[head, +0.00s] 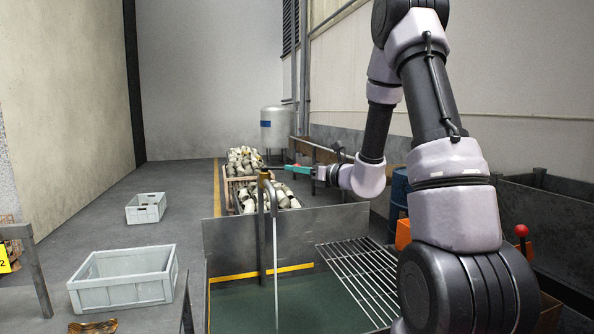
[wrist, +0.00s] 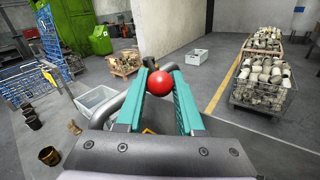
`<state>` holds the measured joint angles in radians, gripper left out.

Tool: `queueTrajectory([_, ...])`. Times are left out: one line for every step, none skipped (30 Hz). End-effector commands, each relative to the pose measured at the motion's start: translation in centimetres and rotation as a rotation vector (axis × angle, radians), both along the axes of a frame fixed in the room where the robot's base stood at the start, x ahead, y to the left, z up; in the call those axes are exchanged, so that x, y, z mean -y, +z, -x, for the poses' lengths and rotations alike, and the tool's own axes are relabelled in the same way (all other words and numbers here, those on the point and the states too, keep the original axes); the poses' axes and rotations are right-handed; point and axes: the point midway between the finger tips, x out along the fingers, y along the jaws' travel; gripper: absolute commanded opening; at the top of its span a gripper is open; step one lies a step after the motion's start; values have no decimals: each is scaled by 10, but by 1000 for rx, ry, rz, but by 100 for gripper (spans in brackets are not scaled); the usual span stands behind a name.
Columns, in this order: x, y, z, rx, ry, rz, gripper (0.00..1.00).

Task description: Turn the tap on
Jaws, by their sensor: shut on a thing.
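The tap stands at the tank in the head view, a dark upright pipe with a brass-coloured top (head: 264,176) and a curved grey spout (head: 273,195). A thin pale streak, which looks like running water, drops from the spout into the green tank. A round red knob (wrist: 159,83) sits between the fingertips in the wrist view, with a grey curved pipe (wrist: 134,97) beside it. My gripper (wrist: 160,80) has teal fingers and is shut on the red knob. In the head view my gripper (head: 292,168) reaches in from the right, and the knob is barely visible.
The tank wall (head: 300,235) and a wire rack (head: 355,275) lie below my arm. Crates of pale parts (head: 262,188) stand behind the tap.

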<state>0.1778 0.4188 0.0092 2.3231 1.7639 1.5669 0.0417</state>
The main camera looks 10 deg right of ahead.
Motion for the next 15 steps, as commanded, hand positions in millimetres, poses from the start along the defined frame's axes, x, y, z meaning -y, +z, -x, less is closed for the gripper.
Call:
queueTrajectory([0,0,0,0,0,0,0])
queueTrajectory([0,0,0,0,0,0,0])
queueTrajectory([0,0,0,0,1,0,0])
queueTrajectory([0,0,0,0,1,0,0])
queueTrajectory([0,0,0,0,1,0,0])
queueTrajectory([0,0,0,0,1,0,0])
queueTrajectory([-1,0,0,0,1,0,0])
queueTrajectory([-1,0,0,1,2,-1,0])
queueTrajectory([-1,0,0,1,2,-1,52])
queueTrajectory([-1,0,0,1,2,-1,63])
queueTrajectory([-1,0,0,1,2,-1,66])
queueTrajectory([-1,0,0,1,2,-1,66])
queueTrajectory([-1,0,0,1,2,-1,66])
queueTrajectory([-1,0,0,1,2,-1,66])
queueTrajectory([-1,0,0,1,2,-1,66])
